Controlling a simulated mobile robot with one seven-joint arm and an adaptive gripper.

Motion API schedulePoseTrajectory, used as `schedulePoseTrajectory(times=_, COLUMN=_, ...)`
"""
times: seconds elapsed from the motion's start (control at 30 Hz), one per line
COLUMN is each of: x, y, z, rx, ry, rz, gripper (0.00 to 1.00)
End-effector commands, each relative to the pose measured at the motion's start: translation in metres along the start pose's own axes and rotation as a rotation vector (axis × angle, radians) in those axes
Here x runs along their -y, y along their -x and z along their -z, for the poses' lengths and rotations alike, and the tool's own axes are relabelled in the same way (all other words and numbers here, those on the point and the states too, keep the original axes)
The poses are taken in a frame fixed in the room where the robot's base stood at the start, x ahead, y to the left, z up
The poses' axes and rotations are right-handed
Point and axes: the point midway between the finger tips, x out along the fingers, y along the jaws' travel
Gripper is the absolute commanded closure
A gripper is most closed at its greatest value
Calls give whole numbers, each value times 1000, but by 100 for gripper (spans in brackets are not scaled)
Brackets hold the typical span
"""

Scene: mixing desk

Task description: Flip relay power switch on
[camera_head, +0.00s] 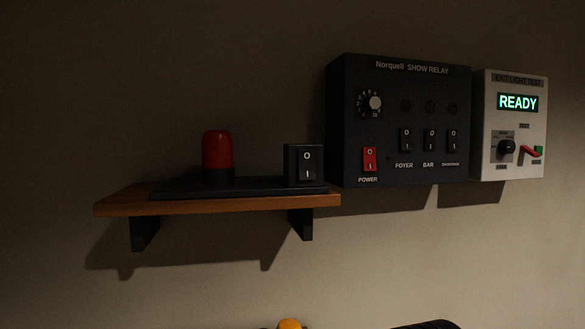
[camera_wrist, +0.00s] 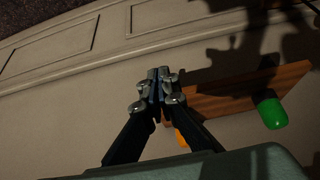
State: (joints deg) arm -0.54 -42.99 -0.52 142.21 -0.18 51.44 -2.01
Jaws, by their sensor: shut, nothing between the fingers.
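The Norquell show relay (camera_head: 400,120) is a dark box on the wall in the head view. Its red power switch (camera_head: 369,159) sits at the lower left of its front, above the label POWER, with O at the top and I at the bottom. I cannot tell surely which way the rocker is tilted. My gripper (camera_wrist: 158,75) shows in the wrist view, its fingers together and empty, with the wall beyond. The relay is not in the wrist view. An orange piece (camera_head: 289,324) and a dark shape (camera_head: 430,325) show at the bottom edge of the head view.
A wooden shelf (camera_head: 110,207) left of the relay carries a red lamp (camera_head: 217,152) and a black switch box (camera_head: 304,166). A white exit light tester (camera_head: 517,115) reading READY adjoins the relay. The wrist view shows a wooden shelf (camera_wrist: 240,95) with a green object (camera_wrist: 272,113).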

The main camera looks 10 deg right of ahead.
Motion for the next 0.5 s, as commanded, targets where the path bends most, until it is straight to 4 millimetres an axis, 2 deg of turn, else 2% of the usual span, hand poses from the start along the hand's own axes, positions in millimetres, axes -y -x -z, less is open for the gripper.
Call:
schedulePoseTrajectory(times=0.17, x=-5, y=26, z=54, rx=-152, ry=241, rz=8, gripper=100)
schedulePoseTrajectory(times=0.3, x=-20, y=72, z=114, rx=-339, ry=541, rz=-41, gripper=100)
schedulePoseTrajectory(times=0.5, x=-61, y=153, z=183, rx=-576, ry=944, rz=-230, gripper=100)
